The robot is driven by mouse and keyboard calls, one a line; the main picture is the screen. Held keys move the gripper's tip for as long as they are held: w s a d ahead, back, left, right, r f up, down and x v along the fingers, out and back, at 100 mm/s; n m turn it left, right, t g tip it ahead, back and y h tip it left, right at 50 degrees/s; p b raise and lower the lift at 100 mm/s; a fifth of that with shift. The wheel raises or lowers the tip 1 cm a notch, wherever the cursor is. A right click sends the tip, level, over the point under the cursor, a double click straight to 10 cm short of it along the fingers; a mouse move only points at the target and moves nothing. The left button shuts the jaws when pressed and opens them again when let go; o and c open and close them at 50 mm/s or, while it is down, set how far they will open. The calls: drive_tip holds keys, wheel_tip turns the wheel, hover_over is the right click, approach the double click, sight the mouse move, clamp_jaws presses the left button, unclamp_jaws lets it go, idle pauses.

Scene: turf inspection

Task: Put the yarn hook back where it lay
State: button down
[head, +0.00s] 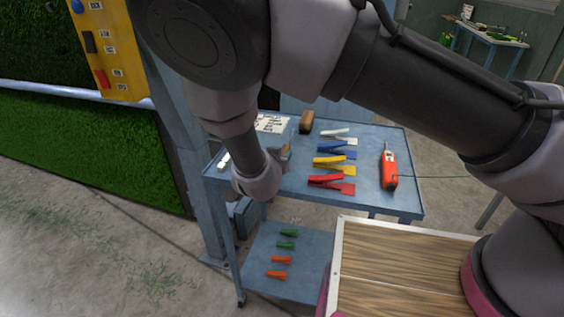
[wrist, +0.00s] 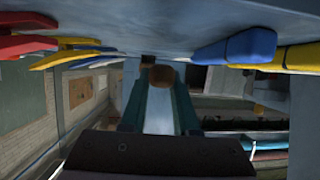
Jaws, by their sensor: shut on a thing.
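My gripper (wrist: 160,92) shows in the wrist view as two teal fingers with a brown, rounded end between and just beyond their tips. I take this brown end to be part of the yarn hook (wrist: 162,75); the rest of it is hidden. In the head view my wrist covers most of the gripper, which is over the left part of the blue table (head: 375,205). I cannot tell whether the hook touches the table. The spot where it lay is not marked out in these views.
A lower shelf (head: 300,287) holds green and orange pieces. A wood-topped box (head: 400,270) stands in front.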

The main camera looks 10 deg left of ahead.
wheel_tip(320, 180, up, 7)
drive_tip(key=shift+r, duration=0.1)
wheel_tip(320, 180, down, 10)
drive_tip(key=shift+r, duration=0.15)
idle(0.3)
drive_tip(key=c, duration=0.7)
unclamp_jaws()
drive_tip(key=shift+o, duration=0.2)
drive_tip(key=shift+r, duration=0.1)
drive_tip(key=v, duration=1.2)
